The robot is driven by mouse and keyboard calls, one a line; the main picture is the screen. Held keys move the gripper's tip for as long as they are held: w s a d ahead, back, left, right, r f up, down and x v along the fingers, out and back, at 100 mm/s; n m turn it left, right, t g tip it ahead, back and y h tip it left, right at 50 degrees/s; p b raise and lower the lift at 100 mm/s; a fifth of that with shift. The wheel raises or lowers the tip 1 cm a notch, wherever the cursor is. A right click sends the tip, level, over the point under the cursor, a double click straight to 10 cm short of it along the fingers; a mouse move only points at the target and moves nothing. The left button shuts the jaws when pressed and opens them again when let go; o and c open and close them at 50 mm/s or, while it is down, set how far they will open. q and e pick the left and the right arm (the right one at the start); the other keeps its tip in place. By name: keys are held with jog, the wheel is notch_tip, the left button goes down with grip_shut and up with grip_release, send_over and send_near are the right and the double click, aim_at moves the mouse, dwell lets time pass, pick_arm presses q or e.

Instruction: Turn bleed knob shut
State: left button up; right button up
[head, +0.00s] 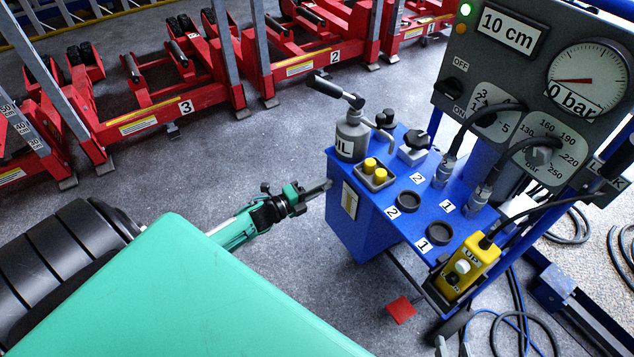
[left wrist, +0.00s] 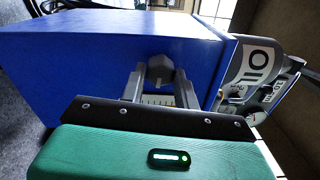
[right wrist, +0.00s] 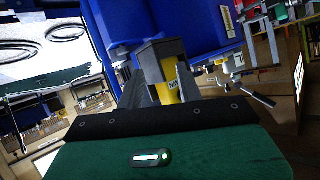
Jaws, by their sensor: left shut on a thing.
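My left gripper (head: 322,188) reaches the left side of the blue cabinet (head: 355,235) in the head view. In the left wrist view its fingers (left wrist: 160,95) are shut on a grey faceted knob (left wrist: 160,70) that stands out from the cabinet's blue wall (left wrist: 90,65). The head view does not show this knob clearly behind the fingertips. My right gripper (right wrist: 158,85) shows only in its own wrist view. Its fingers stand apart, with a grey and yellow labelled object (right wrist: 172,88) seen beyond and between them; I see no grip on it.
An oil can (head: 352,137), yellow buttons (head: 375,173) and black knobs stand on the cabinet top. A gauge panel (head: 545,85) rises behind at the right. A yellow pendant (head: 465,272) hangs at the right front. Red jacks (head: 160,120) line the back; open floor lies between.

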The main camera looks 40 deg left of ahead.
pick_arm(q)
jog(key=shift+a+n+p, duration=0.1)
jog(key=shift+n+p, duration=2.9)
jog(key=shift+n, duration=6.6)
pick_arm(e)
jog(key=s+d+g+h, duration=0.4)
jog(key=d+g, duration=0.3)
jog(key=d, duration=0.3)
jog(key=shift+s+d+m+g+h, duration=0.3)
jog(key=shift+s+d+m, duration=0.1)
jog(key=shift+s, duration=0.35)
jog(key=shift+f, duration=0.1)
pick_arm(q)
jog(key=o, duration=1)
pick_arm(e)
jog(key=shift+a, duration=0.1)
pick_arm(q)
jog(key=shift+s, duration=0.1)
